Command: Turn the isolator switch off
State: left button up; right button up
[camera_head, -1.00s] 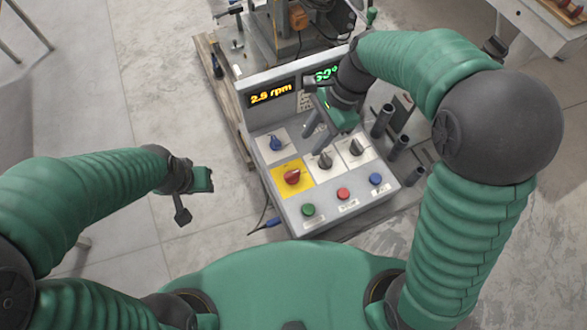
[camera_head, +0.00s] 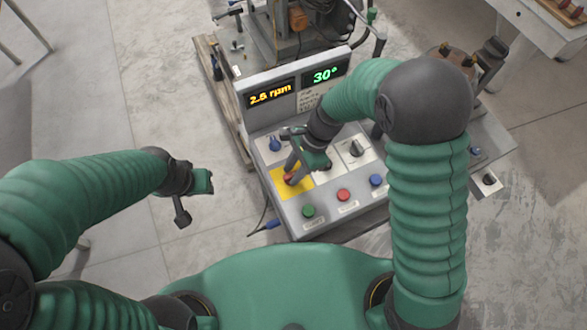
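The isolator switch (camera_head: 288,179) is a red knob on a yellow plate (camera_head: 304,186), at the left of the control box's sloped panel. My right gripper (camera_head: 291,174) reaches down over it from the upper right. Its grey fingers are at the knob and hide much of it. I cannot tell whether they are closed on it or only around it. The knob's angle is also hard to see. My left gripper (camera_head: 184,215) hangs over bare floor left of the box, apart from everything. Its finger opening is unclear.
A blue knob (camera_head: 274,144) and a dark knob (camera_head: 356,149) sit near the switch. Green (camera_head: 308,211), red (camera_head: 343,195) and blue (camera_head: 376,181) buttons line the front. Displays behind read 2.5 rpm (camera_head: 270,94) and 30° (camera_head: 325,75). Floor at the left is clear.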

grip_shut()
jog(key=shift+r, duration=0.15)
jog(key=n+g+p, duration=0.1)
jog(key=n+p, duration=0.1)
jog(key=n, duration=0.1)
jog(key=shift+w+r+h+p, duration=0.1)
jog(key=shift+w+h+p, duration=0.05)
jog(key=shift+h+p, duration=0.2)
jog(key=n+g+h+p, duration=0.1)
jog(key=n, duration=0.2)
jog(key=shift+w+a+n+p, duration=0.1)
jog(key=shift+a+n+p, duration=0.05)
jog(key=shift+n+p, duration=0.25)
jog(key=n+h, duration=0.1)
jog(key=n, duration=0.1)
jog(key=shift+n+p, duration=0.4)
jog(key=n+h, duration=0.1)
jog(key=n, duration=0.1)
jog(key=shift+w+a+n+g, duration=0.1)
jog(key=shift+a+n+g, duration=0.05)
jog(key=shift+n+g, duration=0.25)
jog(key=n+h, duration=0.1)
jog(key=n, duration=0.1)
jog(key=n+h+p, duration=0.1)
jog(key=n, duration=0.2)
jog(key=shift+a, duration=0.15)
jog(key=shift+n, duration=0.4)
